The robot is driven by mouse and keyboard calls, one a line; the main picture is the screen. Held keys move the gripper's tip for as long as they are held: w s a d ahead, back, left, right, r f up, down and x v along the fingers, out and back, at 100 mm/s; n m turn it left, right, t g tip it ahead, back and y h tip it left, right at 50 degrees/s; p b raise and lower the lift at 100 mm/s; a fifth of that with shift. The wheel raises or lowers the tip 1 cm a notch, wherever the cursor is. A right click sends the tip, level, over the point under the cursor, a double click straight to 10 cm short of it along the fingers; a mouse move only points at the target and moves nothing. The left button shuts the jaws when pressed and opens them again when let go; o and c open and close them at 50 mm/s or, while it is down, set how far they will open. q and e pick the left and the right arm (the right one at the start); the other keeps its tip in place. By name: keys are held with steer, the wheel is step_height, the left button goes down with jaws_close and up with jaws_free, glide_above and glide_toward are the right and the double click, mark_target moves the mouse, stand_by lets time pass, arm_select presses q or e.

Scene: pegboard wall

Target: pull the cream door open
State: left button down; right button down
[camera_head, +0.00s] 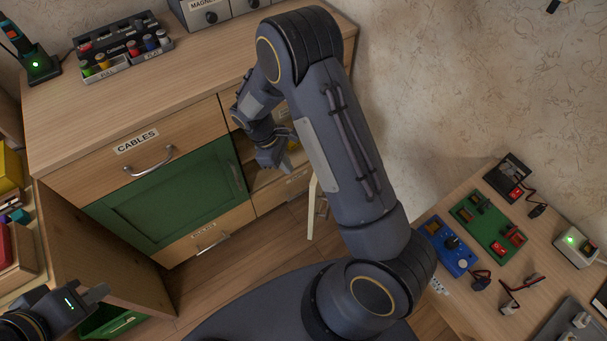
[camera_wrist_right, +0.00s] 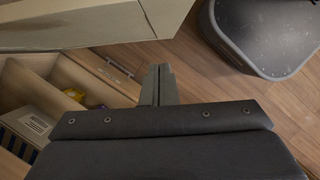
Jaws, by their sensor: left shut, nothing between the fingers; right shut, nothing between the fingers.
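The cream door (camera_head: 314,207) stands swung out from the cabinet, seen nearly edge-on in the head view, partly behind my right arm. In the right wrist view the cream door (camera_wrist_right: 85,28) is a broad pale panel across the upper left. My right gripper (camera_head: 286,168) is at the open compartment, on the door's inner side. Its fingers (camera_wrist_right: 158,84) are shut and empty, close to the panel's lower edge; I cannot tell if they touch it. My left gripper (camera_head: 98,294) is shut and empty at the lower left, away from the door.
The open compartment (camera_wrist_right: 30,88) holds a yellow item (camera_wrist_right: 76,94) and a labelled box (camera_wrist_right: 30,124). A green door (camera_head: 170,200) is closed beside it, under the CABLES drawer (camera_head: 130,150). A side table (camera_head: 475,275) with electronics stands at right. Wooden floor shows below the door.

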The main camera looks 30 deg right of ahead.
arm_select(q)
steer(key=shift+r, duration=0.15)
arm_select(e)
steer(key=s+d+f, duration=0.3)
steer(key=shift+s+d, duration=0.35)
steer(key=shift+s, duration=0.05)
